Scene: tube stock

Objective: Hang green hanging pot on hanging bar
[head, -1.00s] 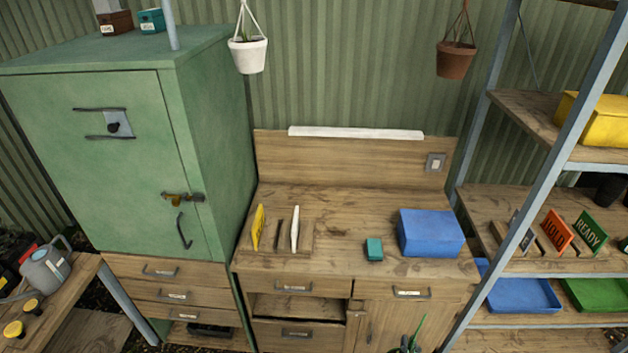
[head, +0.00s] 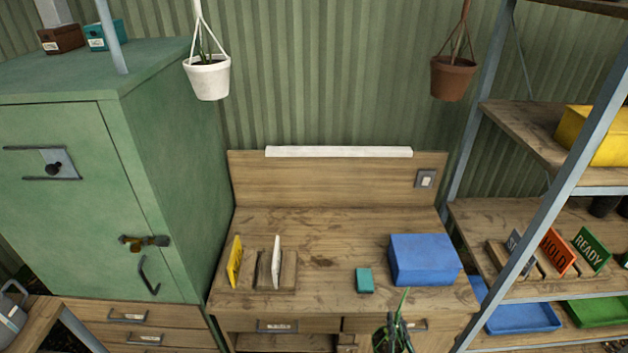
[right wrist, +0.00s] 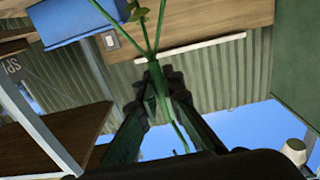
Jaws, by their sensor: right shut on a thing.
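My right gripper (head: 393,334) shows at the bottom of the head view, in front of the workbench. It is shut on the green hanging pot's green cords (head: 404,302). In the right wrist view the fingers (right wrist: 160,84) close where the cords (right wrist: 152,38) meet, and a bit of plant (right wrist: 139,12) shows at the top edge. The pot's body cannot be made out. A white pot (head: 207,80) and a terracotta pot (head: 453,78) hang at the back; the bar above them is out of the head view. My left gripper is not in view.
The workbench (head: 330,235) holds a blue box (head: 424,259), a small teal box (head: 364,280) and upright signs. A green cabinet (head: 170,160) stands left, metal shelving (head: 545,215) right. Free air lies between the two hanging pots.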

